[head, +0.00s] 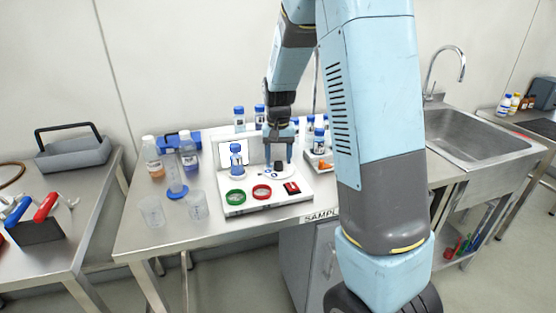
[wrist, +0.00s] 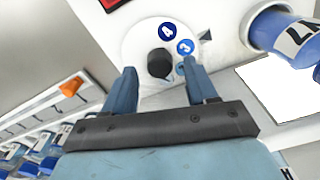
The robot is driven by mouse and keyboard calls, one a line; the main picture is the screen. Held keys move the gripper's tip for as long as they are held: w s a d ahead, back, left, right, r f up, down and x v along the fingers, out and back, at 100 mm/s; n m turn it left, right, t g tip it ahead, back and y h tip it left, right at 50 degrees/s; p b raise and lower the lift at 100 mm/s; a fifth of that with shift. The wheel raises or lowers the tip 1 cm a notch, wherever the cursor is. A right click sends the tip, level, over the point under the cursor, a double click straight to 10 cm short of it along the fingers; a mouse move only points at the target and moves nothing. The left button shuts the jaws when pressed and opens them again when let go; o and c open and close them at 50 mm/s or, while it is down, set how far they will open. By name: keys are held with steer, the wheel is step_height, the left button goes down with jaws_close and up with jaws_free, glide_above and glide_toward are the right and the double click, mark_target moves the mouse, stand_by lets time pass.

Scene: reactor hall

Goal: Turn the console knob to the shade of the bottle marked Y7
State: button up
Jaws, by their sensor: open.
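My gripper (head: 279,160) points down over the back right of the white console (head: 240,208). In the wrist view its two fingers (wrist: 161,68) are apart and empty. The black knob (wrist: 159,64) shows in the gap between the fingertips; I cannot tell whether they reach down around it. The knob sits on a pale round dial (wrist: 137,44) with blue discs, two reading 4 (wrist: 167,30) and 3 (wrist: 185,47). A blue-capped bottle (head: 237,160) stands on the console; its label is cut off in the wrist view (wrist: 285,32). No Y7 mark is legible.
The console also has a green ring (head: 235,197), a red ring (head: 262,191) and a red switch (head: 291,188). Several blue-capped bottles stand behind and right, some in a tray (head: 318,162). Clear beakers (head: 152,210) and bottles stand left.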

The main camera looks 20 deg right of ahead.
mark_target(279, 163)
step_height(279, 163, up, 12)
steer(key=shift+r, duration=0.25)
stand_by(0.4)
steer(key=shift+s, duration=0.1)
steer(key=s+r+n+t, duration=0.1)
steer(key=s+r+t, duration=0.1)
steer(key=s, duration=1.2)
steer(key=s+r+n+t, duration=0.2)
steer(key=s+r, duration=0.3)
steer(key=s, duration=0.9)
steer(key=shift+s+t, duration=0.25)
steer(key=shift+t, duration=0.55)
